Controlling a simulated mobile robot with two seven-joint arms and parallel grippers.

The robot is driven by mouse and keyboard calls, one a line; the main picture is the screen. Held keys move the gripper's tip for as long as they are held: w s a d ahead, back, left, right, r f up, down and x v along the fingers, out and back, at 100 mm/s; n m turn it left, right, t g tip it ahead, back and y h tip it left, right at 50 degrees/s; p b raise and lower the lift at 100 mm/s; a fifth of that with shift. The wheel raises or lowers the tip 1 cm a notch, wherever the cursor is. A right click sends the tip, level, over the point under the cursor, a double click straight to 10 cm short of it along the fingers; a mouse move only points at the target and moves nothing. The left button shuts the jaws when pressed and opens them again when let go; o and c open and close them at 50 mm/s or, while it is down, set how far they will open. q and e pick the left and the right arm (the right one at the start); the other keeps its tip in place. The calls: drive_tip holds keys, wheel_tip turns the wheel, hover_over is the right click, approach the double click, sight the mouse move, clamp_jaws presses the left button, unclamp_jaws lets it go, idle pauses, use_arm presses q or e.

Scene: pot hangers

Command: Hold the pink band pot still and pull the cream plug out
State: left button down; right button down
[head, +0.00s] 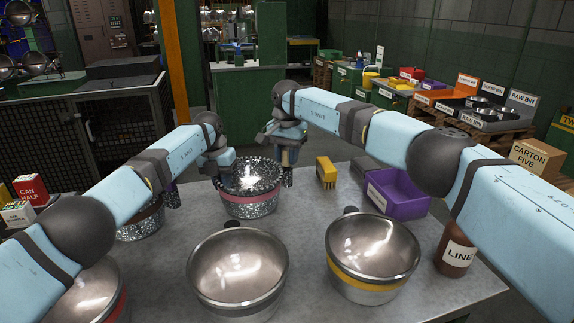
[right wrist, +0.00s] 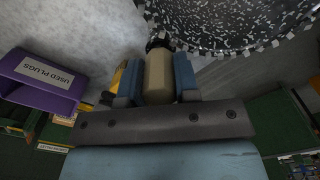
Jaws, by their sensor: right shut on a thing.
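The pink band pot (head: 250,205) stands on the grey table, with a dark speckled inside and a pink band below its rim. Its rim and inside also fill the top of the right wrist view (right wrist: 235,22). My right gripper (right wrist: 158,85) is shut on the cream plug (right wrist: 158,75), just outside the rim. The plug's dark tip points toward the pot; I cannot tell whether it is still in the wall. In the head view my right gripper (head: 287,150) is at the pot's right. My left gripper (head: 216,163) is at the pot's left rim; its fingertips are unclear.
A purple bin (head: 425,208) labelled USED PLUGS (right wrist: 62,98) stands right of the pot, with a yellow brush (head: 326,172) between them. Steel pots (head: 238,270) and a yellow-banded pot (head: 372,290) stand in front. A brown bottle (head: 456,250) is at the right edge.

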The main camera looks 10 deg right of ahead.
drive_tip(key=shift+r, duration=0.15)
drive_tip(key=shift+r, duration=2.6)
use_arm(q)
drive_tip(key=c, duration=1.1)
unclamp_jaws()
drive_tip(key=shift+o, duration=0.2)
